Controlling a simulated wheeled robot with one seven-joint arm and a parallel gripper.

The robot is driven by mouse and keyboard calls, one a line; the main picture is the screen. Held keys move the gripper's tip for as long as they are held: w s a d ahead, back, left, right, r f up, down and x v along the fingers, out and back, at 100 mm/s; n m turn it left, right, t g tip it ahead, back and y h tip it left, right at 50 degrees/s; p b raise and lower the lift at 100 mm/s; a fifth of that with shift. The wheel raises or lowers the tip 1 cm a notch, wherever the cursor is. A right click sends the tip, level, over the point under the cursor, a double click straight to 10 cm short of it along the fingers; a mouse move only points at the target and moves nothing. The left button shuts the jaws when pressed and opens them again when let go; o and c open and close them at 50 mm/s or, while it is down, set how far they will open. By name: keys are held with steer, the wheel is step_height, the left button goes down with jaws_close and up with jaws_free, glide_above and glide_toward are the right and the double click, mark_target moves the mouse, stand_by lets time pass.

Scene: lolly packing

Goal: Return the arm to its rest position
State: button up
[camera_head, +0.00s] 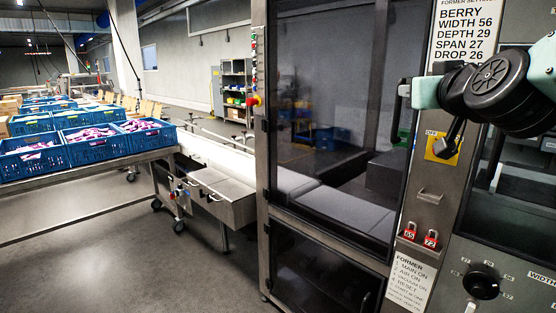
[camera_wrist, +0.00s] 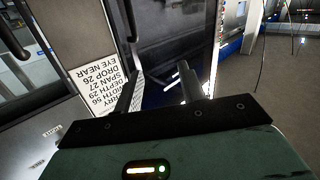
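My gripper (camera_head: 404,89) is at the upper right in the head view, in front of the machine's front, left of my black arm joint. In the wrist view my gripper (camera_wrist: 156,75) shows two dark fingers standing apart above its palm, with nothing between them. It is open and empty. The setting sign (camera_head: 467,32) is above it in the head view; the sign also shows tilted and upside down in the wrist view (camera_wrist: 95,88). No rest position is marked in either view.
The machine's glass door (camera_head: 325,110) is left of my gripper. A yellow switch plate (camera_head: 441,149), red padlocks (camera_head: 410,231) and a black knob (camera_head: 481,281) are on the panel. Blue crates (camera_head: 95,150) stand on a table at left. Floor (camera_head: 130,260) at lower left is clear.

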steer(key=s+a+f+n+g+y+b, duration=0.1)
steer(key=s+a+f+n+g+y, duration=0.2)
steer(key=a+f, duration=0.55)
steer(key=s+a+f+n+g+y, duration=0.25)
steer(key=s+a+f+g, duration=0.35)
steer(key=f, duration=0.4)
steer(key=s+f+n+g+h, duration=0.1)
steer(key=s+f+g, duration=0.3)
steer(key=s, duration=0.5)
steer(key=s+a+f+n+g+h+b, duration=0.1)
steer(key=s+f+g, duration=0.3)
steer(key=s+f, duration=0.5)
steer(key=shift+s+a+h, duration=0.25)
steer(key=shift+s+h, duration=0.2)
steer(key=shift+s, duration=0.35)
steer(key=shift+d, duration=0.1)
